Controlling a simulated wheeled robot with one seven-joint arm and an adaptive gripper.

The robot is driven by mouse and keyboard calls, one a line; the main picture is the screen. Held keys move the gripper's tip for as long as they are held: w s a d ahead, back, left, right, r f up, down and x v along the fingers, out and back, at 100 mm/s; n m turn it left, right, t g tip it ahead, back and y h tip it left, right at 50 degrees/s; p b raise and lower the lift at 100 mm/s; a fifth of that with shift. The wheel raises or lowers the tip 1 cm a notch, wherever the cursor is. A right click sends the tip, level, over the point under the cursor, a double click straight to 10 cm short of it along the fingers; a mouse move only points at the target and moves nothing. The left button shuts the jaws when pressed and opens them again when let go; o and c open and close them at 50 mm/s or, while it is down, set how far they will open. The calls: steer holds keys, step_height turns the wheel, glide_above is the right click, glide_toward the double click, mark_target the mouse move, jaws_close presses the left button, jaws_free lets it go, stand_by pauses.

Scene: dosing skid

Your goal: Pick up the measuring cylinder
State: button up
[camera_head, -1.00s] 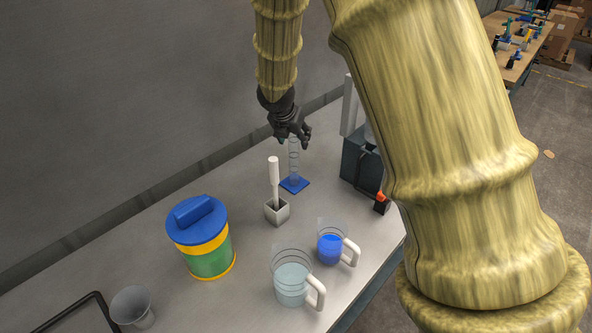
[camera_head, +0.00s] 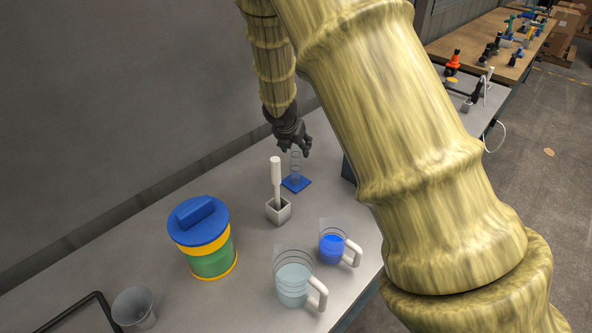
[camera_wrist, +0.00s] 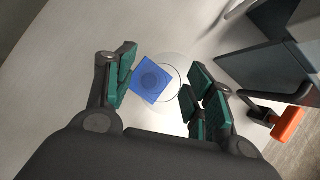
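The measuring cylinder (camera_head: 295,164) is clear, with ring marks and a square blue base (camera_head: 296,184), and stands upright on the bench. In the wrist view I look down on its blue base (camera_wrist: 151,79) and round clear rim (camera_wrist: 172,68). My gripper (camera_head: 303,146) is above the cylinder, pointing down, close to its top. In the wrist view my gripper (camera_wrist: 155,87) is open, and the cylinder shows between its two green-padded fingers with space on both sides. The head view does not show whether the fingers surround the rim.
A white-handled tool stands in a small grey holder (camera_head: 279,211) in front of the cylinder. A blue-lidded container (camera_head: 201,236), two clear jugs (camera_head: 293,283) (camera_head: 333,246) and a grey cup (camera_head: 134,309) stand nearer. Dark equipment with an orange part (camera_wrist: 288,124) is at the right.

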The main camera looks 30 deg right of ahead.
steer(key=shift+w+f, duration=0.2)
steer(key=c, duration=1)
steer(key=shift+s+r, duration=0.1)
jaws_close()
